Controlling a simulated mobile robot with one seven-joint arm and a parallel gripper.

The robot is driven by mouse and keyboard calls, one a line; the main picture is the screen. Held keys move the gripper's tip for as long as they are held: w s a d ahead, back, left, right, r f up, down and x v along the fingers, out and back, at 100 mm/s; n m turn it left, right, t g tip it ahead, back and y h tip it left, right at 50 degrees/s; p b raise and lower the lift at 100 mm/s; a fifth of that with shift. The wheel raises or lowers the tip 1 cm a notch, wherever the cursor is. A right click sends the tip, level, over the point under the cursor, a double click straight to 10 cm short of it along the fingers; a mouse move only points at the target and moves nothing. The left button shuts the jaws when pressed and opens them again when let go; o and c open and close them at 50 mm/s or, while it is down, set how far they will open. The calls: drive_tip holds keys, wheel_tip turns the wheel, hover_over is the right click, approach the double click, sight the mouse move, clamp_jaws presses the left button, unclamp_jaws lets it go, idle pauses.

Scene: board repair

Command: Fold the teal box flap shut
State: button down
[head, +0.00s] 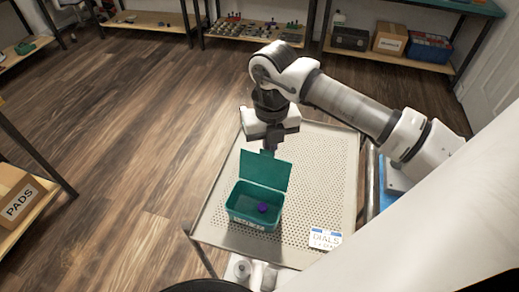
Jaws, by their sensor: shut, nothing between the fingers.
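The teal box (243,213) stands on a perforated metal tray table, toward its front left. Its flap (265,170) stands up at the back, tilted slightly backward, so the box is open. A small purple round thing (263,208) lies inside the box. A label on the box's front is too small to read. My gripper (269,147) points down just behind the top edge of the flap. It is shut and empty, and its fingertips are partly hidden by the flap. I cannot tell whether they touch it.
The perforated table (320,185) is clear to the right of the box, apart from a DIALS label (325,239) at the front right. A PADS carton (20,197) sits on a shelf at left. Shelves with parts and bins line the back.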

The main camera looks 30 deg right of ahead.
drive_tip(key=shift+a, duration=0.1)
idle(0.4)
drive_tip(key=s+a+b, duration=0.3)
drive_tip(key=s+a, duration=0.3)
drive_tip(key=a, duration=0.2)
idle(1.8)
drive_tip(key=shift+f+b, duration=1.95)
drive_tip(key=shift+b, duration=0.35)
drive_tip(key=shift+r, duration=0.1)
wheel_tip(320, 180, up, 9)
drive_tip(key=p, duration=0.5)
drive_tip(key=shift+s, duration=0.1)
idle(0.4)
